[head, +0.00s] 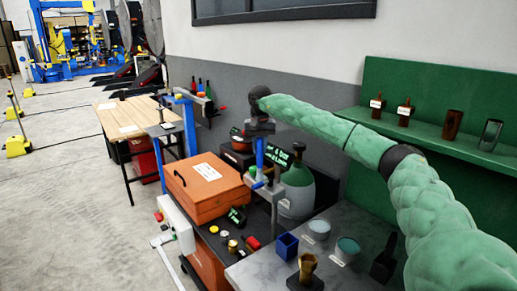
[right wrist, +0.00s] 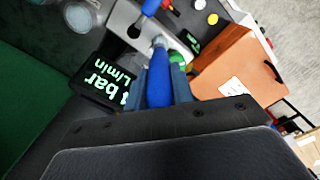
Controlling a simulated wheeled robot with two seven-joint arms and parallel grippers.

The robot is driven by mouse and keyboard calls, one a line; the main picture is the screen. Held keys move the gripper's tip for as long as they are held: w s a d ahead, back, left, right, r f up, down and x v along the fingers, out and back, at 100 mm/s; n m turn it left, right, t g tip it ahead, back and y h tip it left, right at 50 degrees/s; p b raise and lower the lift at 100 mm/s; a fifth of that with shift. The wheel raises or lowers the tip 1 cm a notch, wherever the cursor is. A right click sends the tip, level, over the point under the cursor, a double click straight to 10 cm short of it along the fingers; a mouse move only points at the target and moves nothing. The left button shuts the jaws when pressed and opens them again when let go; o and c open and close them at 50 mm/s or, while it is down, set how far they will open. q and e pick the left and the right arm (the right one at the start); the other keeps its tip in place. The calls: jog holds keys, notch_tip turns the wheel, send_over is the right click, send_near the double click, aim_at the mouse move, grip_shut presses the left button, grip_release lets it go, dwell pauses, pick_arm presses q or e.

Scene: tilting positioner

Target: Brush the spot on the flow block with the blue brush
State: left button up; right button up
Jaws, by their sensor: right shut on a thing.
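My right gripper (head: 260,130) is at the end of the green-sleeved arm, above the dark workbench behind the orange box. It is shut on the blue brush (head: 260,152), which hangs roughly upright below it. In the right wrist view the brush's blue handle (right wrist: 158,88) sits between the two fingers, its far end pointing toward a grey metal piece (right wrist: 125,22). That grey piece also shows below the brush in the head view (head: 268,187). I cannot tell whether it is the flow block or whether the brush touches it. My left gripper is not in view.
An orange box (head: 205,187) stands left of the brush. A green-topped cylinder (head: 297,190) and a black "bar L/min" display (right wrist: 98,82) are close by.

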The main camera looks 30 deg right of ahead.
jog(key=shift+d, duration=0.75)
jog(key=shift+w+d, duration=0.1)
jog(key=shift+d, duration=0.75)
jog(key=shift+a, duration=0.15)
jog(key=shift+a, duration=1.9)
